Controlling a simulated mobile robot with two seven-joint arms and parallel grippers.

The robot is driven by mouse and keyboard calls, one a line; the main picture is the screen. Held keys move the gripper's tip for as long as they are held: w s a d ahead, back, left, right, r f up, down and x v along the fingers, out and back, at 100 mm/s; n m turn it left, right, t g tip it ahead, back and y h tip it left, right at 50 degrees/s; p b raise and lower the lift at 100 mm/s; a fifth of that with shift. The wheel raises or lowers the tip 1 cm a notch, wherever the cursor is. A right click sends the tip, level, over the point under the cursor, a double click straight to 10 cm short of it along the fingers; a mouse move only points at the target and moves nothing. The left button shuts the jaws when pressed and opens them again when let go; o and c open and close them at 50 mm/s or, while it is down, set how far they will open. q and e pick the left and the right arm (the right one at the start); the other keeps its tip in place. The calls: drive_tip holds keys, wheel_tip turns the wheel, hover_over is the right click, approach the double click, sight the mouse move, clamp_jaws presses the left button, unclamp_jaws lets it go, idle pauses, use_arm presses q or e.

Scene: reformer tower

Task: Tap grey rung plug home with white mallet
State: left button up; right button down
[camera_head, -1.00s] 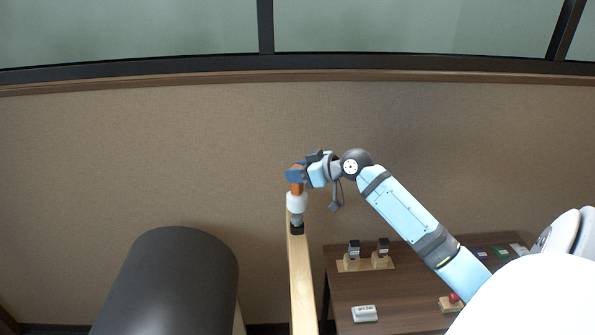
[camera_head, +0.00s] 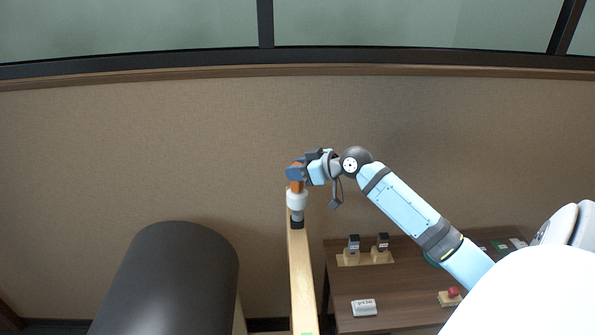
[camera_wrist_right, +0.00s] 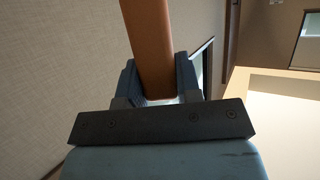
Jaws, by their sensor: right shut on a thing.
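My right gripper (camera_head: 297,173) is shut on the orange handle of the white mallet (camera_head: 297,199). In the right wrist view the orange handle (camera_wrist_right: 152,50) stands between the two fingers (camera_wrist_right: 160,90). The mallet's white head is just above the grey rung plug (camera_head: 297,214), which sits upright at a black socket (camera_head: 297,224) on top of the wooden post (camera_head: 301,275). The head and plug look in line; I cannot tell whether they touch. My left gripper is not in view.
A dark rounded cushion (camera_head: 170,275) is left of the post. A brown table (camera_head: 405,290) at the right bears two wooden stands with dark-topped pieces (camera_head: 353,246), a white labelled block (camera_head: 364,307) and a red-knobbed block (camera_head: 451,296). A beige wall is behind.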

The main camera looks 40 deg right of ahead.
drive_tip(key=shift+r, duration=0.4)
drive_tip(key=shift+f, duration=0.1)
wheel_tip(320, 180, down, 4)
drive_tip(key=b, duration=0.2)
drive_tip(key=shift+b, duration=0.3)
drive_tip(key=shift+a, duration=0.1)
drive_tip(key=r+p, duration=0.2)
drive_tip(key=shift+d+r, duration=0.2)
drive_tip(key=shift+r, duration=0.1)
drive_tip(key=shift+r+p, duration=0.5)
drive_tip(key=shift+r, duration=0.05)
